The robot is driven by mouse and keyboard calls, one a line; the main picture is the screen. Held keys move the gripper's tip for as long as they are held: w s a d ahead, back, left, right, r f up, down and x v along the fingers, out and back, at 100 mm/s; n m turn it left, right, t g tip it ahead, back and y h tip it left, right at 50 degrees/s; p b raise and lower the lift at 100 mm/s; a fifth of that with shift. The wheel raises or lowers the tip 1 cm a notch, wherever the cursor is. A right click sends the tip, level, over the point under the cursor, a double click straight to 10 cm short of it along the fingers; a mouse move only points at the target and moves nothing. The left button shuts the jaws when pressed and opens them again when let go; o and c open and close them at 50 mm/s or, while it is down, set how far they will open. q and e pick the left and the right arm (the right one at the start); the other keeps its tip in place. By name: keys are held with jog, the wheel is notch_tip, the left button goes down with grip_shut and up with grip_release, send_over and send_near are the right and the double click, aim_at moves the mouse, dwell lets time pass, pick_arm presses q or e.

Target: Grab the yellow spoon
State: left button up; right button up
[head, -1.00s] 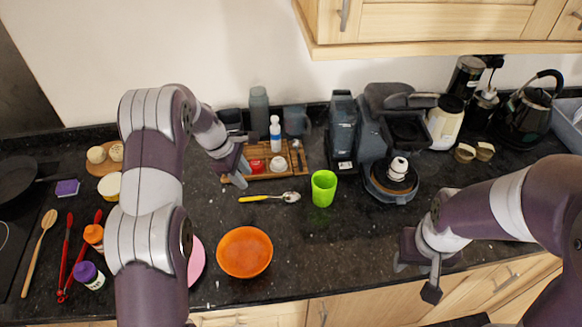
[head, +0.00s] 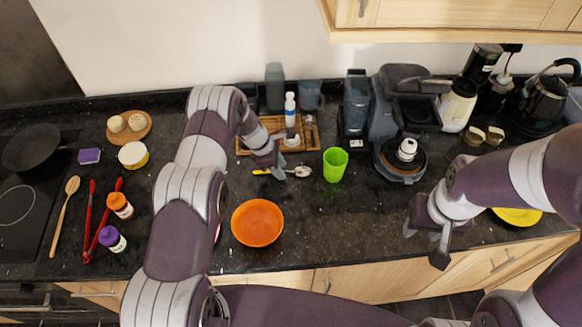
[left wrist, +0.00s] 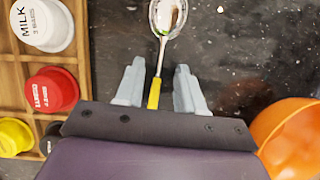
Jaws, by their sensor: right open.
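The yellow spoon (head: 300,172) lies on the dark counter, its silver bowl pointing right and its yellow handle partly hidden by my left gripper (head: 280,174). In the left wrist view the spoon (left wrist: 154,92) runs between the two grey fingers of my left gripper (left wrist: 158,68). The fingers are open, with a gap on each side of the handle. My right gripper (head: 424,244) is open and empty near the front edge of the counter, well to the right of the spoon.
A green cup (head: 335,164) stands just right of the spoon. An orange bowl (head: 257,222) is in front of it. A wooden tray (head: 243,149) with small containers lies behind. A coffee machine (head: 388,120) stands farther right. The counter between bowl and right gripper is clear.

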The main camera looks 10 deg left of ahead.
pick_arm(q)
jog(key=shift+d+f, duration=0.1)
jog(key=shift+f, duration=0.1)
jog(key=shift+w, duration=0.1)
grip_shut()
notch_tip(320, 180, up, 10)
jog(key=b, duration=0.3)
